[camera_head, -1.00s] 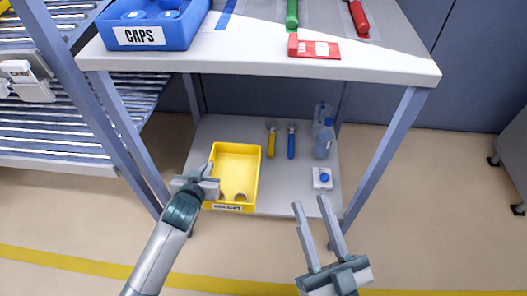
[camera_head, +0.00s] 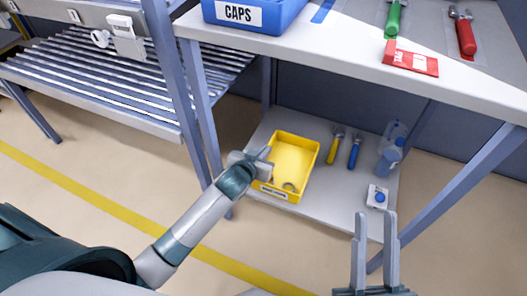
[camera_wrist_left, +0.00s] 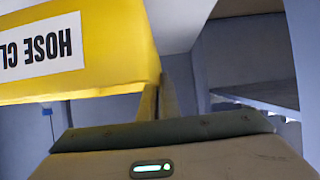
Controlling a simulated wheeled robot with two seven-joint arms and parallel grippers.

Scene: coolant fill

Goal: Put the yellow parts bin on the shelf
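The yellow parts bin (camera_head: 294,160) is at the left of the table's lower shelf (camera_head: 335,206), by its front edge; whether it rests on the shelf or is just above it is hard to tell. My left gripper (camera_head: 266,154) is at the bin's left wall, its fingers close together at the rim. In the left wrist view the yellow bin (camera_wrist_left: 110,65) fills the upper left, its label upside down, beside the fingers (camera_wrist_left: 159,95). The inner finger is partly hidden. My right gripper (camera_head: 376,214) is open and empty in front of the lower shelf.
Yellow-handled (camera_head: 334,148) and blue-handled (camera_head: 355,152) tools, a clear bottle (camera_head: 389,156) and a small white box (camera_head: 377,196) are right of the bin. A table leg (camera_head: 202,120) stands left of it. A slatted rack (camera_head: 110,85) is further left.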

